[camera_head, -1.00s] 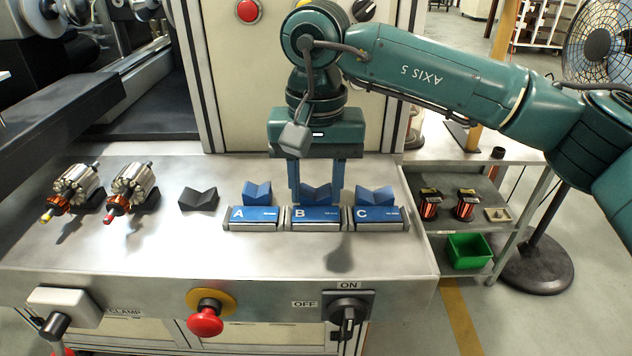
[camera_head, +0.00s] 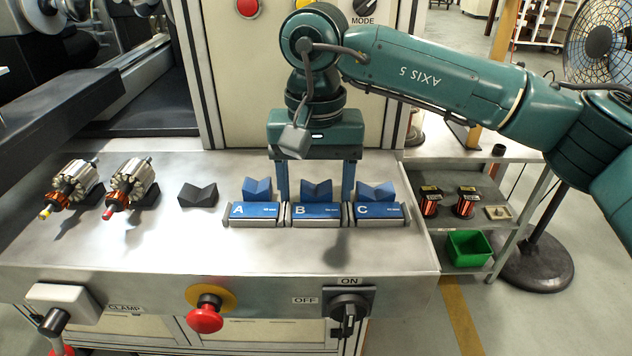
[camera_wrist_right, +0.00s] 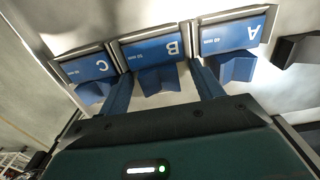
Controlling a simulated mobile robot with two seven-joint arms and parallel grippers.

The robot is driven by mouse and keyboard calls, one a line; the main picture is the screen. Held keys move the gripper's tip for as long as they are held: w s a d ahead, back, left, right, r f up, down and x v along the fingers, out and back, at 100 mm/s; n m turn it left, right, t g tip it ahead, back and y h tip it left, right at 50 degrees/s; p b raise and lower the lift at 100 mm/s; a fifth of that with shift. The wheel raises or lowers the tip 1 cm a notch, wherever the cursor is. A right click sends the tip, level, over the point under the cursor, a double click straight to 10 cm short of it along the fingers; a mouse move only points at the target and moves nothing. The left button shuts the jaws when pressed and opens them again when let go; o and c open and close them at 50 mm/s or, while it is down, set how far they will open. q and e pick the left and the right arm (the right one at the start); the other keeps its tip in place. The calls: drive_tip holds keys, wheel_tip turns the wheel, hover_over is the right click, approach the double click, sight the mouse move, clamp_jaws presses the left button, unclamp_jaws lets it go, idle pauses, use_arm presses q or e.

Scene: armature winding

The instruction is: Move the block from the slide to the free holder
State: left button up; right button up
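Three blue V-notched blocks stand in a row behind blue labelled plates on the bench: block A (camera_head: 257,189), block B (camera_head: 316,190) and block C (camera_head: 375,191). The plates A (camera_head: 254,211), B (camera_head: 316,212) and C (camera_head: 378,211) lie in metal holders. My right gripper (camera_head: 315,184) points down over block B, its fingers apart, one on each side of the block. In the right wrist view, block B (camera_wrist_right: 165,82) sits between the spread fingers with gaps visible. No labelled position looks empty. I cannot tell which part is the slide. My left gripper is out of view.
A black V-block (camera_head: 198,195) stands empty left of the row. Two armatures (camera_head: 72,188) rest on black supports farther left. The bench front carries a red button (camera_head: 205,318) and a rotary switch (camera_head: 348,308). A side shelf holds copper coils (camera_head: 466,203) and a green bin (camera_head: 469,248).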

drive_tip(key=shift+w+d, duration=0.1)
idle(0.3)
wheel_tip(320, 180, up, 13)
drive_tip(key=shift+p, duration=0.45)
idle(0.5)
